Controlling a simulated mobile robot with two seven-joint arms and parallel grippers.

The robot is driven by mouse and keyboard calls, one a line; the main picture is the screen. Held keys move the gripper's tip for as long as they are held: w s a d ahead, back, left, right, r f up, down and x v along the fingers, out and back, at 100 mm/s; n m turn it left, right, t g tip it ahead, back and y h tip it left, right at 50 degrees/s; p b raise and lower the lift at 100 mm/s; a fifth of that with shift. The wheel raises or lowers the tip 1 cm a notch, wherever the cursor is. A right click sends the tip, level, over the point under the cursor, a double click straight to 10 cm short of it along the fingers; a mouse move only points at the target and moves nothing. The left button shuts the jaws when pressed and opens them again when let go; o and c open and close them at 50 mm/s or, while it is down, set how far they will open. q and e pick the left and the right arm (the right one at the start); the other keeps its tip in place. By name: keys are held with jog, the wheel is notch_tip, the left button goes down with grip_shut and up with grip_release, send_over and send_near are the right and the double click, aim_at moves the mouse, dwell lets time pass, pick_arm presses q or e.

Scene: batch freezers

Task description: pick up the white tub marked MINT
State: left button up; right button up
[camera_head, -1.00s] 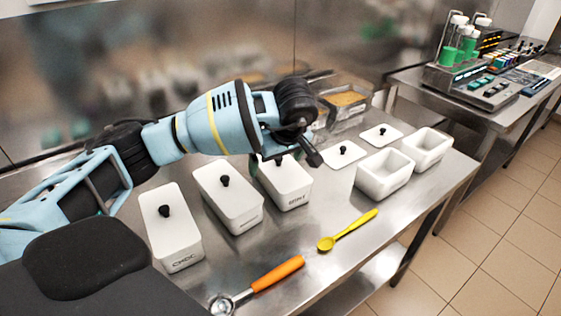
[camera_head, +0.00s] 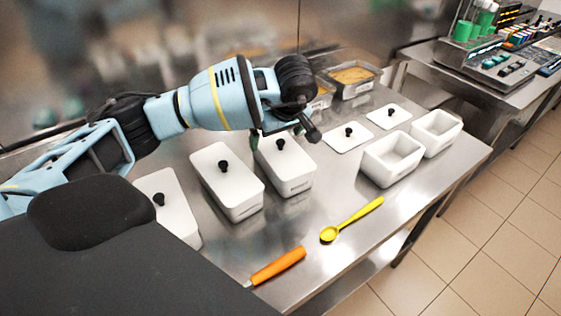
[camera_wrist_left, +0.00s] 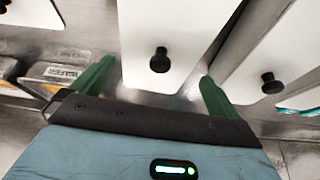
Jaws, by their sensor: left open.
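Three lidded white tubs with black knobs stand in a row on the steel table. The right one (camera_head: 288,172), probably the MINT tub, has small front lettering too blurred to read surely. My left gripper (camera_head: 276,136) is open above the far end of this tub, its green fingers on either side. In the left wrist view the tub's white lid and knob (camera_wrist_left: 160,60) lie ahead, between the lines of the open fingers (camera_wrist_left: 155,85), with nothing gripped. The middle tub (camera_head: 228,185) stands close to its left, and the left tub (camera_head: 172,205) is partly hidden. My right gripper is out of view.
Two open white tubs (camera_head: 393,160) and two loose lids (camera_head: 349,136) are to the right. A yellow scoop (camera_head: 352,220) and an orange handle (camera_head: 277,267) lie in front. Metal pans (camera_head: 352,78) stand behind. A second table (camera_head: 480,75) holds equipment.

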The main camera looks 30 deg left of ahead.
aim_at(274, 141)
pick_arm(q)
jog(key=shift+w+a+f, duration=0.1)
jog(key=shift+a+f, duration=0.05)
jog(key=shift+f, duration=0.25)
jog(key=x, duration=0.4)
jog(key=shift+w, duration=0.2)
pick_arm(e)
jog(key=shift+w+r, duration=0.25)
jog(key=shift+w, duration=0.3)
pick_arm(q)
jog(key=shift+r, duration=0.1)
jog(key=c, duration=1.3)
jog(key=shift+o, duration=0.2)
notch_tip(274, 141, up, 10)
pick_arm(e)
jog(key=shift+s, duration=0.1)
pick_arm(q)
jog(key=shift+r, duration=0.1)
